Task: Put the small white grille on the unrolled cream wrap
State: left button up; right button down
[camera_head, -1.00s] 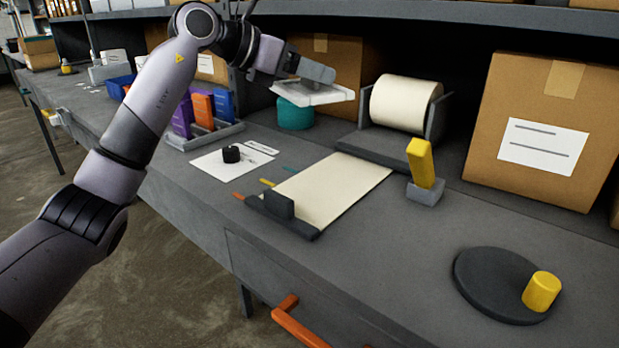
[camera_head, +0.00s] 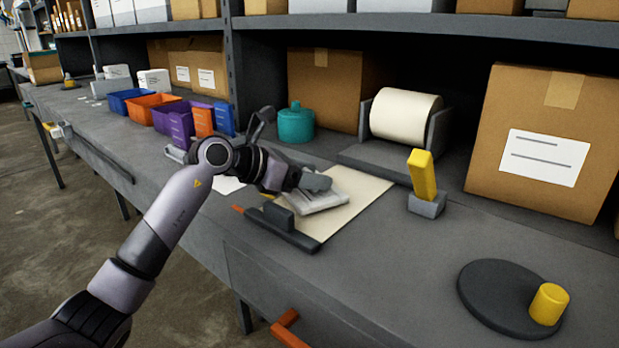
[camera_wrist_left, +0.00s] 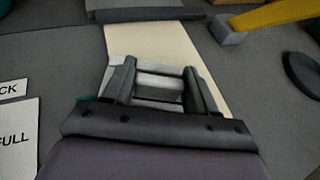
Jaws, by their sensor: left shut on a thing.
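The small white grille (camera_head: 322,200) is in my left gripper (camera_head: 318,182), over the near left part of the unrolled cream wrap (camera_head: 360,196). In the left wrist view the grille (camera_wrist_left: 158,82) sits between the two dark fingers of my left gripper (camera_wrist_left: 160,84), with the wrap (camera_wrist_left: 150,42) running away beyond it. The gripper is shut on the grille. I cannot tell whether the grille touches the wrap. My right gripper is not in view.
The wrap roll (camera_head: 404,115) stands in its holder behind the sheet. A dark bar (camera_head: 285,229) lies at the sheet's near end. A yellow-handled tool (camera_head: 422,176) stands to the right. A teal pot (camera_head: 296,123) and cardboard box (camera_head: 530,135) stand behind.

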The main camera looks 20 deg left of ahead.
pick_arm(q)
jog(key=shift+f, duration=0.3)
jog(key=shift+f, duration=0.15)
jog(key=o, duration=1.1)
jog(key=shift+o, duration=0.2)
jog(key=shift+s+a+r, duration=0.1)
jog(key=shift+r, duration=0.2)
jog(key=v, duration=1.1)
jog(key=shift+s+a+b, duration=0.25)
jog(key=shift+s+b, duration=0.05)
jog(key=shift+b, duration=0.05)
